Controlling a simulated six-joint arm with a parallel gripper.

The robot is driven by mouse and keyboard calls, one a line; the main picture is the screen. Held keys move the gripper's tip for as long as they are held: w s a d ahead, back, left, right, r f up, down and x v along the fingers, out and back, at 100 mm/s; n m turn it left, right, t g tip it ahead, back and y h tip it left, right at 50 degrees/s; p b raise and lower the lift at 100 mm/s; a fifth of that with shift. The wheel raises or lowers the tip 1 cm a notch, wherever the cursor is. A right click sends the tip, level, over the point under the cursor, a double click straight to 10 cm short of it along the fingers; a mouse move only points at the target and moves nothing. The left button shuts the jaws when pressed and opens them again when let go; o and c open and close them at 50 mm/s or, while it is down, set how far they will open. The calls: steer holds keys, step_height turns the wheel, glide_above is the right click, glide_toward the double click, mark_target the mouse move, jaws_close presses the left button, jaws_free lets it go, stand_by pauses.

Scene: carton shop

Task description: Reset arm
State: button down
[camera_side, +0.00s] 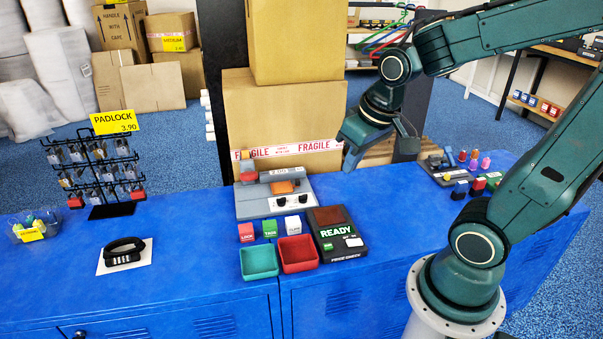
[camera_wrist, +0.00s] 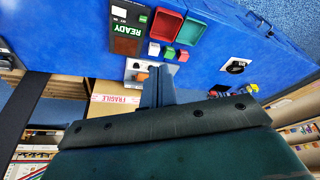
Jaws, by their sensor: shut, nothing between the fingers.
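My gripper (camera_side: 349,158) hangs in the air above the back of the blue counter, in front of the large cartons and to the upper right of the grey machine. It is shut and empty. In the wrist view its closed fingers (camera_wrist: 158,76) point towards the grey machine and the counter. My arm reaches in from the right side of the picture, bent at the elbow. Nothing appears to touch the fingers.
The blue counter (camera_side: 185,255) bears a grey machine (camera_side: 317,202), a black READY device (camera_side: 337,240), a teal tray (camera_side: 259,262), a red tray (camera_side: 297,254) and small labelled blocks (camera_side: 269,227). A padlock rack (camera_side: 104,178) stands left. Stacked cartons (camera_side: 285,110) rise behind.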

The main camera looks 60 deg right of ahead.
steer(key=s+a+r+n+t, duration=0.1)
steer(key=s+a+r+n, duration=0.1)
steer(key=s+a+r, duration=0.3)
steer(key=shift+s+r+n+t+y, duration=0.4)
steer(key=shift+s+r, duration=0.05)
steer(key=shift+s, duration=0.45)
